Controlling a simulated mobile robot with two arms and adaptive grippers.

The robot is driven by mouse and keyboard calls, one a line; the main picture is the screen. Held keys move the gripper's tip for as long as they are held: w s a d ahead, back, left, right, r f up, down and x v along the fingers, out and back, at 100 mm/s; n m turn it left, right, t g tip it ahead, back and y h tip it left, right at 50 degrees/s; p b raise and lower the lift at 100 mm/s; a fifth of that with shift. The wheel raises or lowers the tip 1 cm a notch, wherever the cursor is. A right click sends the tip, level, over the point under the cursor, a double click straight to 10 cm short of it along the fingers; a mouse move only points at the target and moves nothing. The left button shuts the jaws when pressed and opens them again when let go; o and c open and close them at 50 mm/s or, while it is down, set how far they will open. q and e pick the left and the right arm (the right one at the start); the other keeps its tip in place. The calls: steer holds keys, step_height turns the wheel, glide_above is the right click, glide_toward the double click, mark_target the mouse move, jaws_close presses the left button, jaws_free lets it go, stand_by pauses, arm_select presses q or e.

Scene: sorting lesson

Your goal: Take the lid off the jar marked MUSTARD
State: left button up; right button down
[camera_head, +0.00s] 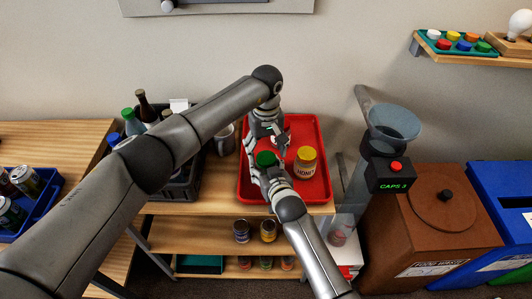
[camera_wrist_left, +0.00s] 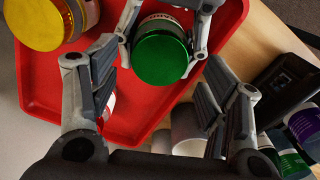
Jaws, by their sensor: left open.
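My left gripper (camera_head: 268,138) is open and empty behind and above the jar. In the left wrist view its two fingers (camera_wrist_left: 158,88) stand apart, with the green lid beyond them. A jar marked HONEY (camera_head: 305,170) with a yellow lid stands right of the green-lidded jar.
Something white and red (camera_wrist_left: 107,105) is partly hidden behind a left finger. A dark crate with bottles (camera_head: 180,188) and a grey mug (camera_head: 225,140) stand left of the tray. A funnel machine (camera_head: 390,173) reading CAPS 3 stands to the right.

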arm_select(q)
step_height(320, 180, up, 3)
steer(key=shift+f, duration=0.1)
steer(key=shift+c, duration=0.2)
step_height(320, 180, up, 3)
steer(key=m, duration=0.3)
steer(key=shift+f, duration=3.8)
